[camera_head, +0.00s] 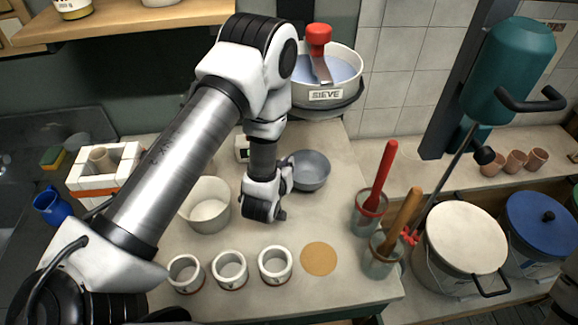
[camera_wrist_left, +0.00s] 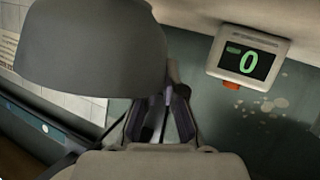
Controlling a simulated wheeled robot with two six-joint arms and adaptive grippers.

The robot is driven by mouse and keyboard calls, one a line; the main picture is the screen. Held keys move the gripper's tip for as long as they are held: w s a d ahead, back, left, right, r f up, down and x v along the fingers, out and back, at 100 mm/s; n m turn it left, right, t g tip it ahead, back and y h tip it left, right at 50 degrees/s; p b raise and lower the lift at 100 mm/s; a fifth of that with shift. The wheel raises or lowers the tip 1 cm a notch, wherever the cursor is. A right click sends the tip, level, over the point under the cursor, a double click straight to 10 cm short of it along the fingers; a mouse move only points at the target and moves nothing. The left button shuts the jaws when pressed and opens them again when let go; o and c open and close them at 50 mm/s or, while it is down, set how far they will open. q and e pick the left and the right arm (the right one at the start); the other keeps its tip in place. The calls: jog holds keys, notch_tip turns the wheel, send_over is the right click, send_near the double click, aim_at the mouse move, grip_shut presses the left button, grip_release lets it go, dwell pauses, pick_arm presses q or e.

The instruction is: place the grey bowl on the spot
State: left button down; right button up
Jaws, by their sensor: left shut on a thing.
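The grey bowl (camera_head: 311,171) shows in the head view just right of my left gripper (camera_head: 285,178). The gripper is shut on the bowl's rim at its left side. In the left wrist view the bowl (camera_wrist_left: 95,50) fills the upper left, by the fingers of my left gripper (camera_wrist_left: 160,118). The spot (camera_head: 318,259) is a flat tan disc on the table, nearer the front than the bowl, and it is bare. My right gripper is not in view.
Three small white cups (camera_head: 230,269) stand left of the spot. A larger pale bowl (camera_head: 206,205) stands behind them. Jars with a red-handled tool (camera_head: 383,172) and a wooden-handled tool (camera_head: 404,222) stand at the right edge.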

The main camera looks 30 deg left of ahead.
pick_arm(q)
jog(key=f, duration=0.1)
jog(key=w+f, duration=0.1)
jog(key=f, duration=0.1)
jog(key=shift+s+r, duration=0.15)
jog(key=shift+r, duration=0.05)
jog(key=shift+s, duration=0.15)
jog(key=shift+f, duration=0.2)
jog(key=c, duration=1.3)
grip_release()
jog(key=shift+w, duration=0.3)
jog(key=shift+s+r, duration=0.15)
jog(key=shift+r, duration=0.1)
jog(key=shift+s+d, duration=0.1)
jog(key=shift+s, duration=0.2)
jog(key=b+v, duration=0.2)
jog(key=v, duration=0.4)
jog(key=shift+s+d+r, duration=0.1)
jog(key=shift+s+r, duration=0.2)
jog(key=shift+s, duration=0.05)
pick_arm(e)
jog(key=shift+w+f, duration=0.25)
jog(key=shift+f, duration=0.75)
